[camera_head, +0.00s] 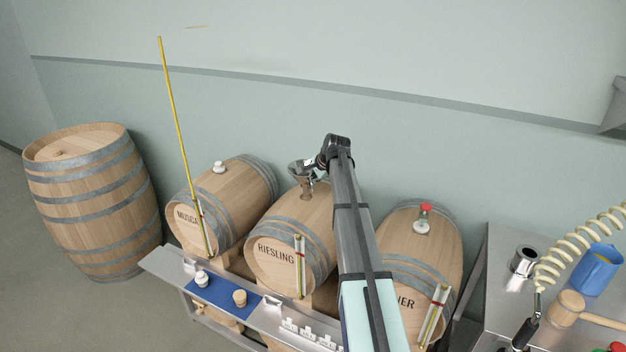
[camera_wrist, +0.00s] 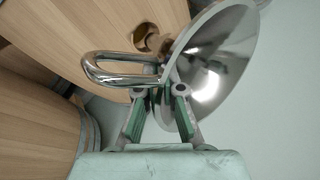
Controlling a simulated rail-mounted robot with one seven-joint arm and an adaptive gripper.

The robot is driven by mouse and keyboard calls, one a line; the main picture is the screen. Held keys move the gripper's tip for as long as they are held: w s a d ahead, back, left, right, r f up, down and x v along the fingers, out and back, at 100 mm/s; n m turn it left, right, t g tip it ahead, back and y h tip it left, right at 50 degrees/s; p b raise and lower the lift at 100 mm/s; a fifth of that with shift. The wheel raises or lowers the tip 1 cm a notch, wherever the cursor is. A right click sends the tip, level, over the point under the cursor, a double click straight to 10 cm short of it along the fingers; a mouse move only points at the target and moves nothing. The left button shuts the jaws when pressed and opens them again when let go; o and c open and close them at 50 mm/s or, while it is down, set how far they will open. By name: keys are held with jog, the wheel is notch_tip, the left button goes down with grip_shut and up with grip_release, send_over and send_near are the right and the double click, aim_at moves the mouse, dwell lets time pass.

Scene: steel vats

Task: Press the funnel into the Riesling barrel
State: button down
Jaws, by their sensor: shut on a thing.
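The steel funnel (camera_head: 298,173) is above the top of the Riesling barrel (camera_head: 268,244) in the head view. My gripper (camera_head: 316,162) is at its right side. In the wrist view my gripper (camera_wrist: 159,100) is shut on the looped wire handle of the funnel (camera_wrist: 218,62), whose wide cone is tilted in this view. A round dark bung hole (camera_wrist: 148,38) shows in the barrel wood beyond the handle, beside the cone. The funnel's lower end is mostly hidden, and I cannot tell whether it is in the hole.
The Muscat barrel (camera_head: 238,190) with a white bung stands left, and another barrel (camera_head: 405,250) with a red-topped fitting stands right. A narrow shelf (camera_head: 262,318) with a blue mat runs in front. A steel table (camera_head: 500,270) with a blue jug is at right.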

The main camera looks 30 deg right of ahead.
jog(key=shift+f+b, duration=0.6)
jog(key=shift+f, duration=1.1)
jog(key=shift+f+b, duration=0.6)
jog(key=shift+f, duration=1)
jog(key=c, duration=1.2)
grip_release()
jog(key=shift+c, duration=0.2)
jog(key=v, duration=1.2)
jog(key=shift+d, duration=0.1)
